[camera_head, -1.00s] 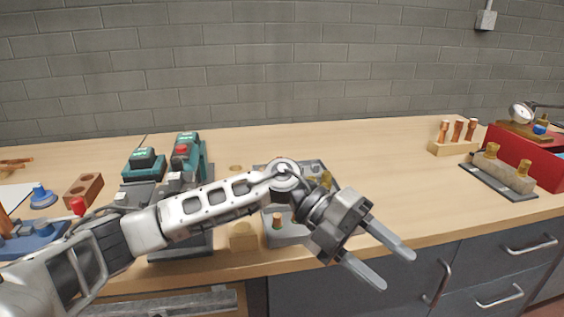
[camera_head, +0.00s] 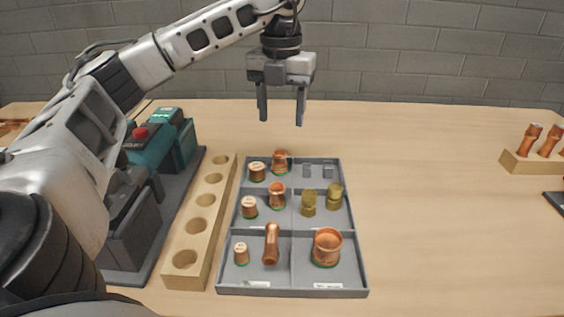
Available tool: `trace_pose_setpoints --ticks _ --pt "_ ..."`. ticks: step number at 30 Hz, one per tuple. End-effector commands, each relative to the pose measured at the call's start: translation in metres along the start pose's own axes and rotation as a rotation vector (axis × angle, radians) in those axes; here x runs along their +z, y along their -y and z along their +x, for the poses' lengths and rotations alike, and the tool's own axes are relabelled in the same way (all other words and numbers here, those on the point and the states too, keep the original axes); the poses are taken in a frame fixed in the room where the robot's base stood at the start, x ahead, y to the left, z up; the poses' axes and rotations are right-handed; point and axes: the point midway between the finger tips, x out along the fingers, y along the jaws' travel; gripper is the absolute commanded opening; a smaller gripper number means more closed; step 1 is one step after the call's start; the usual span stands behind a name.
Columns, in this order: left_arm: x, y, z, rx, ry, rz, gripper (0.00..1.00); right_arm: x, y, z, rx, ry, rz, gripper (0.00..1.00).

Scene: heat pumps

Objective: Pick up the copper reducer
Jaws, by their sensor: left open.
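A grey compartment tray (camera_head: 285,291) on the wooden workbench holds several copper fittings. A stepped copper piece (camera_head: 277,195) in the middle row and a similar one (camera_head: 280,162) in the back row look like reducers; I cannot tell which is meant. A wide copper fitting (camera_head: 326,247) stands front right and a long copper piece (camera_head: 271,245) stands front left. My left gripper (camera_head: 281,121) is open and empty, fingers pointing down, above and behind the tray's back edge in the picture. My right gripper is not in view.
Brass fittings (camera_head: 334,196) and short copper-coloured pieces (camera_head: 249,207) share the tray. A wooden block with holes (camera_head: 194,228) runs along its left side, beside a green and grey machine (camera_head: 152,150). The bench right of the tray is clear up to a wooden rack (camera_head: 530,163).

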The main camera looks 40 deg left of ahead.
Motion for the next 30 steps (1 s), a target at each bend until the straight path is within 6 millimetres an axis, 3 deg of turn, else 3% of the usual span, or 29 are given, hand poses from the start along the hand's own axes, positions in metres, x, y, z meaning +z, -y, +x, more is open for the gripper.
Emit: trace_pose_setpoints --ticks 4,13,21,30 --pt "-0.001 0.000 0.028 0.002 -0.003 0.001 0.54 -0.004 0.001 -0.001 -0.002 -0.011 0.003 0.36" --pt "0.000 -0.001 0.051 0.000 -0.002 0.002 0.54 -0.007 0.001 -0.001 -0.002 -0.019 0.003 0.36" --pt "0.000 -0.005 0.089 0.000 -0.002 0.003 0.54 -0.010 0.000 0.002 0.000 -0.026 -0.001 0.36" --pt "0.000 -0.005 0.095 -0.002 0.000 0.002 0.54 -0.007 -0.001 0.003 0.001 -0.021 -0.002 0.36"
